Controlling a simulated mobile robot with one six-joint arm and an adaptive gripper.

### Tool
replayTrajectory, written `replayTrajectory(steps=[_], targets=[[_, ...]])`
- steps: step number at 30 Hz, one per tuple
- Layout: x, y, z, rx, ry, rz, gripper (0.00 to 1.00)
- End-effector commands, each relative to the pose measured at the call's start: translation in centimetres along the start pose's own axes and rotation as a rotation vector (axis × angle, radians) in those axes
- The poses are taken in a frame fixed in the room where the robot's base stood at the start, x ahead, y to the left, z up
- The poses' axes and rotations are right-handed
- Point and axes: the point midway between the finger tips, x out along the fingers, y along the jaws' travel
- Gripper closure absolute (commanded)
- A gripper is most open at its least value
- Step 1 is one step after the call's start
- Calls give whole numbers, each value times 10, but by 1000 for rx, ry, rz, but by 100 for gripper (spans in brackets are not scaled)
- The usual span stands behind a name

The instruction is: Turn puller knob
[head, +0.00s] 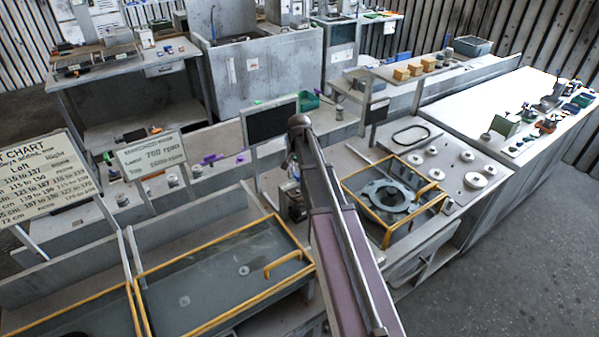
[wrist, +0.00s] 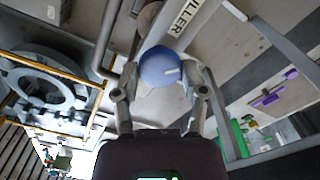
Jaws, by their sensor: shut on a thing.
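The puller knob (wrist: 160,66) is a round blue knob with a white mark on its face, in the upper middle of the wrist view. My gripper (wrist: 162,84) has one finger on each side of it and is shut on it. A label plate (wrist: 188,16) ending in "LLER" sits just above the knob, on a grey panel. The white mark on the knob points right. In the head view my arm reaches into the middle of the scene, and neither the gripper nor the knob can be made out there.
A grey metal ring (wrist: 40,80) in a yellow-edged frame is left in the wrist view; the ring also shows in the head view (head: 388,194). A bent pipe (wrist: 107,45) runs close left of the knob. A yellow-rimmed glass cover (head: 215,285) is at the front left.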

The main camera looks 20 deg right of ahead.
Motion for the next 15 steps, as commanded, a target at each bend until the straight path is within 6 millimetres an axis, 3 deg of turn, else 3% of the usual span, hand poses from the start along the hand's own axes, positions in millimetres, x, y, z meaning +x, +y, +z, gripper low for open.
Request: replayTrajectory(steps=[8, 9, 12, 15], targets=[[0, 1, 2, -1, -4, 2, 93], [0, 1, 2, -1, -4, 2, 33], [0, 1, 2, -2, -3, 2, 11], [0, 0, 1, -2, -2, 1, 11]])
